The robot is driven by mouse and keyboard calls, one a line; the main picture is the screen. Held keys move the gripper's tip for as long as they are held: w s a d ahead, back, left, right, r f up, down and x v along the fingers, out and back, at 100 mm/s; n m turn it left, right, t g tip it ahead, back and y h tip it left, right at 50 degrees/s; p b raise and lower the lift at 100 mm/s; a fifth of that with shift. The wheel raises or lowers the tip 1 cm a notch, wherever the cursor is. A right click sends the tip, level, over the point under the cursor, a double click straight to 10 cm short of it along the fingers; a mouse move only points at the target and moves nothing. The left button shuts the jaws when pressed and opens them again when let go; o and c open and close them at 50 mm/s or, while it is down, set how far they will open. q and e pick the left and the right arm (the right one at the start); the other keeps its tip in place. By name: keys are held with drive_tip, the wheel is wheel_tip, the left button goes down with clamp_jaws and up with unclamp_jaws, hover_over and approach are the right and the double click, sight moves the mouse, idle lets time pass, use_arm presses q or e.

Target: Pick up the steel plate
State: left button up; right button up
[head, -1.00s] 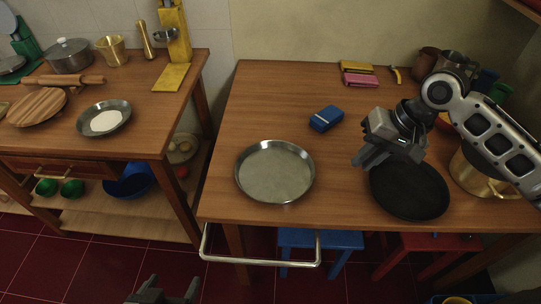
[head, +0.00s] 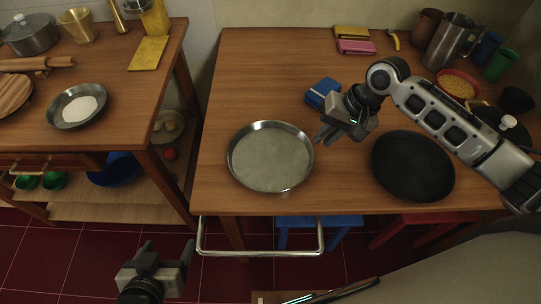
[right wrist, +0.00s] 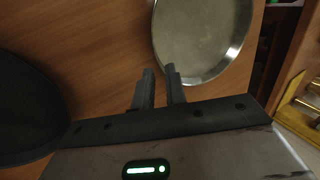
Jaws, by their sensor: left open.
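The steel plate (head: 270,157) is a round, shallow, shiny dish lying flat and empty near the front edge of the wooden table. It also shows at the top of the right wrist view (right wrist: 203,35). My right gripper (head: 323,134) is just right of the plate's rim, above the table, with a narrow gap between its fingers and nothing in it. My left gripper (head: 167,251) is open and empty, low over the floor in front of the tables.
A black pan (head: 413,166) lies right of the plate, under my right forearm. A blue box (head: 322,91) is behind my right gripper. A metal rail (head: 260,251) runs along the table front. The left table (head: 110,110) holds another dish with white contents (head: 77,106).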

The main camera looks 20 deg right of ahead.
sight(312, 151)
drive_tip(key=x, duration=0.5)
drive_tip(key=shift+f, duration=0.15)
drive_tip(key=shift+s, duration=0.1)
clamp_jaws()
